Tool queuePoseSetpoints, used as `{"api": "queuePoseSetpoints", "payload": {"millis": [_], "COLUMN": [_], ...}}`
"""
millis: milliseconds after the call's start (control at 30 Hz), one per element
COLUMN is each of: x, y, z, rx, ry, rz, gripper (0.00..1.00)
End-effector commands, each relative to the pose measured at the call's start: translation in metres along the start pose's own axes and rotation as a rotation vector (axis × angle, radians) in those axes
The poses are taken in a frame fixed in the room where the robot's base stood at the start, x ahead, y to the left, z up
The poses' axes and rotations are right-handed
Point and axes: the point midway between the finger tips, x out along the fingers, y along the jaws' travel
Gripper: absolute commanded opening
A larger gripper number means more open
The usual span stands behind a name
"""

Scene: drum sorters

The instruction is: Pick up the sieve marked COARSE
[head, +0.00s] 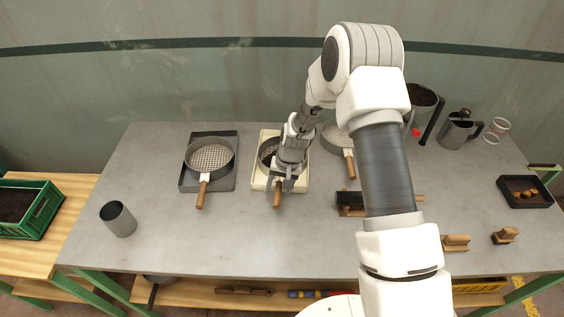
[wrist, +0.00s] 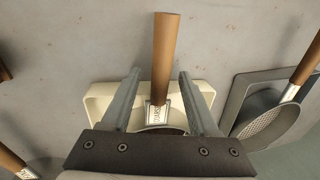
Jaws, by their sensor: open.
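Three round sieves with wooden handles lie on the grey table. The middle sieve (head: 266,152) sits in a cream tray (head: 256,180), partly hidden by my gripper. My gripper (head: 281,186) is open over its handle (head: 277,197). In the wrist view my gripper (wrist: 160,73) has one finger on each side of this wooden handle (wrist: 166,50), with no clear contact. A white label (wrist: 158,112) at the handle's base has dark lettering too small to read surely. The left sieve (head: 210,156) sits in a dark grey tray (head: 187,182). The right sieve (head: 336,139) is partly hidden by my arm.
A grey cup (head: 118,219) stands at the front left. Wooden blocks (head: 456,242) lie at the right front, with a dark tray (head: 524,191) at the far right. Dark jugs (head: 458,131) stand at the back right. The table front below the handles is clear.

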Motion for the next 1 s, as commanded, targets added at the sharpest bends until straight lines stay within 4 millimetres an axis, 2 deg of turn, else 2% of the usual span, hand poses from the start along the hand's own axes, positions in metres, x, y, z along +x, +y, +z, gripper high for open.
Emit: {"api": "queuePoseSetpoints", "payload": {"millis": [167, 200, 500, 533, 1000], "x": [0.0003, 0.0003, 0.0001, 0.0001, 0.0], "y": [-0.0001, 0.0, 0.0001, 0.0001, 0.0001], "z": [0.0, 0.0, 0.0001, 0.0002, 0.0002], "rx": [0.0, 0.0, 0.0, 0.0, 0.0], "ry": [0.0, 0.0, 0.0, -0.001, -0.001], "rz": [0.0, 0.0, 0.0, 0.0, 0.0], "gripper": [0.61, 0.57, 0.03, 0.0, 0.0]}}
